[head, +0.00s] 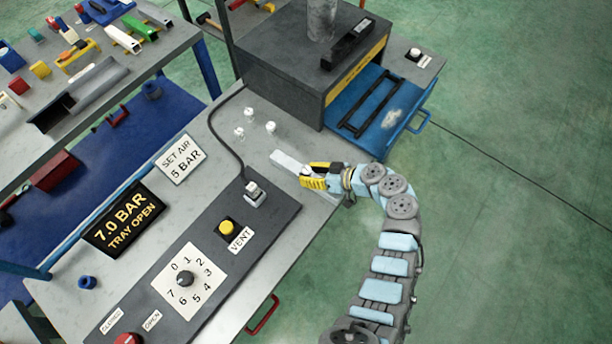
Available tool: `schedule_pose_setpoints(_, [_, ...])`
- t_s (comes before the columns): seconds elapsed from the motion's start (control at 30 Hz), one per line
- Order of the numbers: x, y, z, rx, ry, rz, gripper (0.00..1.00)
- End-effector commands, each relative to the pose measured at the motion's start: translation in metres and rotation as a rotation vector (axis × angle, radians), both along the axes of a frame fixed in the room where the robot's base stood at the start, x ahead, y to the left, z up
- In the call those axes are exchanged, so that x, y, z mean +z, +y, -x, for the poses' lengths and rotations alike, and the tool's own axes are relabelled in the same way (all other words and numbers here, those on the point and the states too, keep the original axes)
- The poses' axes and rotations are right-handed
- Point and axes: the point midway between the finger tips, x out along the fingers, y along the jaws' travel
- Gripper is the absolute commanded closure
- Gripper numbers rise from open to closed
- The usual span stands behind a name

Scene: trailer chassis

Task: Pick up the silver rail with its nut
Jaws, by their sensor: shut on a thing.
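The silver rail (286,160) is a pale flat bar in the middle of the head view, above the grey bench top. My gripper (312,178), with yellow-and-black fingers, is shut on the rail. The rail's free end sticks out to the upper left of the fingers.
Several small pale pieces (270,127) stand on the bench behind the rail. A dark box with an open blue tray (398,125) stands behind to the right. The control panel (210,262), with dial and yellow vent button, lies to the front left. A sign (124,219) reads 7.0 BAR TRAY OPEN.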

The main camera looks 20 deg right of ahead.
Motion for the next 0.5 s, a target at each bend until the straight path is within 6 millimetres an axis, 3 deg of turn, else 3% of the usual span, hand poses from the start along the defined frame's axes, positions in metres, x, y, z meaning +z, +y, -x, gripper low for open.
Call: schedule_pose_setpoints(0.5, [0.0062,-0.0002,0.0003,0.0,0.001,0.001,0.99])
